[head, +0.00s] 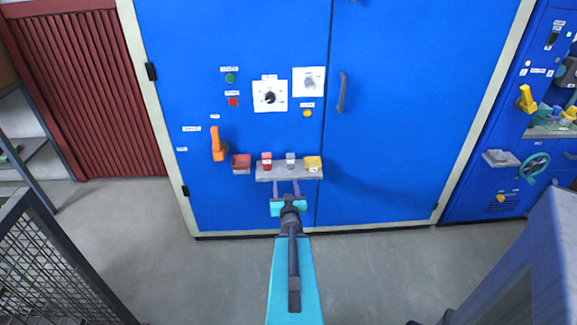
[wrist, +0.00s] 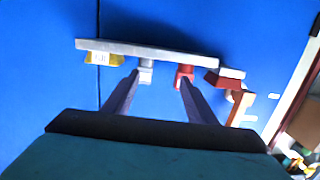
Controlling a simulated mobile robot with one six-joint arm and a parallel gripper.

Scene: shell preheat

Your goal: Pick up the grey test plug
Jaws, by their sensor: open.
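The grey test plug (head: 290,160) stands on a small grey shelf (head: 289,175) on the blue cabinet front, between a red plug (head: 267,160) and a yellow block (head: 312,163). My gripper (head: 286,182) is open and empty, just in front of the shelf. In the wrist view, where the row appears reversed, the grey plug (wrist: 146,70) lies close to the left fingertip. The red plug (wrist: 184,74) lies by the right fingertip of my gripper (wrist: 159,80). Whether either finger touches a plug I cannot tell.
A red box (head: 241,162) and an orange lever (head: 217,145) sit left of the shelf. Dials (head: 270,96) and buttons are above it. A mesh cage (head: 50,265) stands at the left front. The floor before the cabinet is clear.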

